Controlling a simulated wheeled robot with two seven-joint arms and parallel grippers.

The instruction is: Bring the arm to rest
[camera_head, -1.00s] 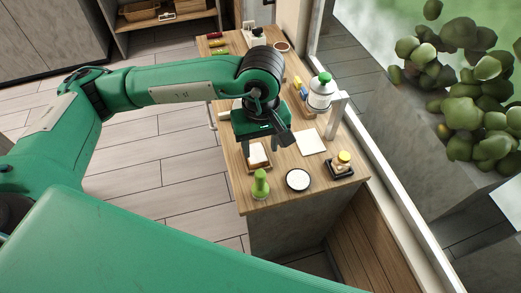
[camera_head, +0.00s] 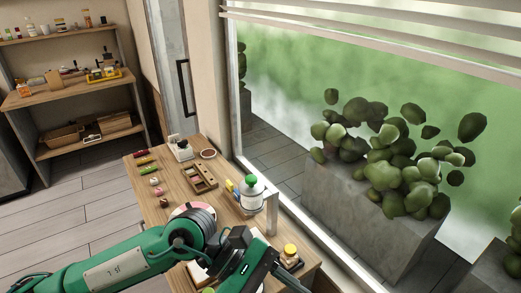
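My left arm comes in from the lower left and reaches over the near part of the wooden table (camera_head: 150,195). My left gripper (camera_head: 262,268) is at the arm's end, above the near end of the table. Its fingertips are not clearly seen, so I cannot tell whether it is open or shut, and nothing is clearly visible in it. My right gripper is not in view.
A white bottle with a green cap (camera_head: 248,196) stands close to the gripper, by a pale upright post (camera_head: 272,211). A yellow-lidded jar (camera_head: 290,250) is right of it. A divided wooden tray (camera_head: 200,178) lies farther back. Shelves (camera_head: 75,92) stand far left.

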